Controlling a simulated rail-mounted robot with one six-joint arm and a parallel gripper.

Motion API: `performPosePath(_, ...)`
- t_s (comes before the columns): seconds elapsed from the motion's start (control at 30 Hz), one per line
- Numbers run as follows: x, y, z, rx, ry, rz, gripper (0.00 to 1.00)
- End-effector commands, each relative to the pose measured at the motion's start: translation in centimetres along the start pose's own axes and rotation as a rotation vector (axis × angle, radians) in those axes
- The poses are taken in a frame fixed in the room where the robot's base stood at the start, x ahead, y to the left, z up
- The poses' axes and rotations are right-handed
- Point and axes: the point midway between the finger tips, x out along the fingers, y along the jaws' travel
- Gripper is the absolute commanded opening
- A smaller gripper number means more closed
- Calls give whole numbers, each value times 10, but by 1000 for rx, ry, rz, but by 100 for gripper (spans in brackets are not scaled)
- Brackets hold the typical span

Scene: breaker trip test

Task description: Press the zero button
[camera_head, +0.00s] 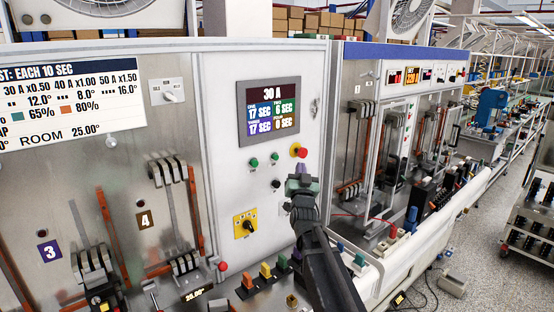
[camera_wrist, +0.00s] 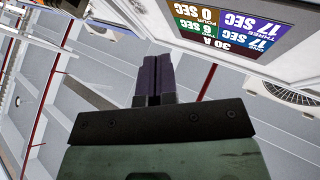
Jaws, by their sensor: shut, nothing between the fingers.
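My gripper (camera_head: 301,170) is in front of the white control panel (camera_head: 222,150), with its narrow purple-grey fingers shut and empty. The gripper looks just below the red knob and right of the black button. Labels are too small to read, so I cannot tell which is the zero button. No contact is clearly visible.
The display (camera_head: 271,111) reads 30 A, with 17, 6, 17 and 0 SEC. A yellow rotary switch (camera_head: 245,224) sits lower on the panel. Coloured terminals (camera_head: 265,271) line the ledge below. Another test bench (camera_head: 400,130) stands to the right, beside an open aisle.

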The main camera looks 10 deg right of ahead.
Motion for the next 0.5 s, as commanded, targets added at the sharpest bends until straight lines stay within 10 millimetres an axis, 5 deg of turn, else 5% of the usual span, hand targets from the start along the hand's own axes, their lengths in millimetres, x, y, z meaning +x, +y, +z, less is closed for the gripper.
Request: performPosePath(0.5,27,-19,20,0,-3,-1,0)
